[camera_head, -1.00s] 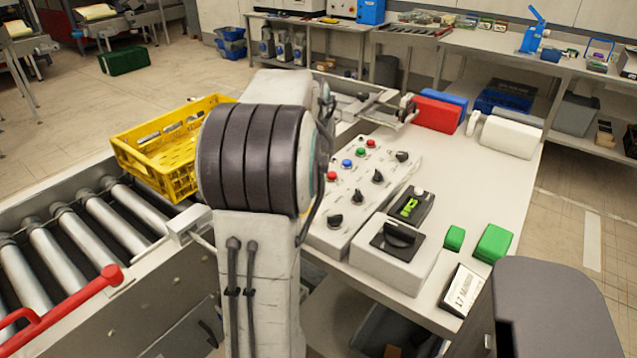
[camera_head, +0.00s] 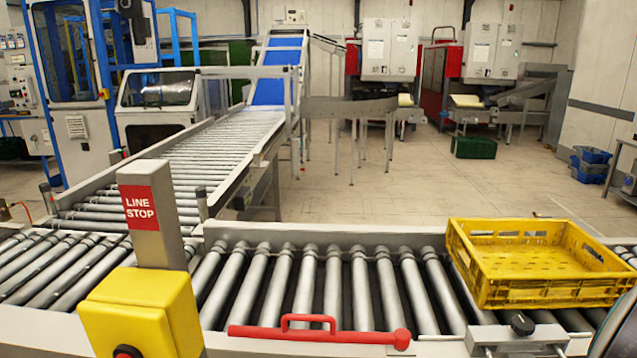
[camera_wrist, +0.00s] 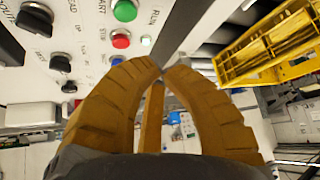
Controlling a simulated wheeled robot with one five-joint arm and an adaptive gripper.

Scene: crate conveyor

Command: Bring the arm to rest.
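Nothing shows between the tips. Behind them is the white control panel (camera_wrist: 88,50) with green and red buttons and black knobs. I cannot tell how far the fingertips are from it. In the head view only a small part of my arm shows at the lower right edge; my gripper is outside that view.
A yellow crate (camera_head: 461,268) sits on the roller conveyor (camera_head: 283,290) at the right; it also shows in the wrist view (camera_wrist: 262,52). A red handle (camera_head: 310,334) lies along the conveyor's near edge. A yellow box (camera_head: 140,315) and a "LINE STOP" post (camera_head: 150,212) stand at left.

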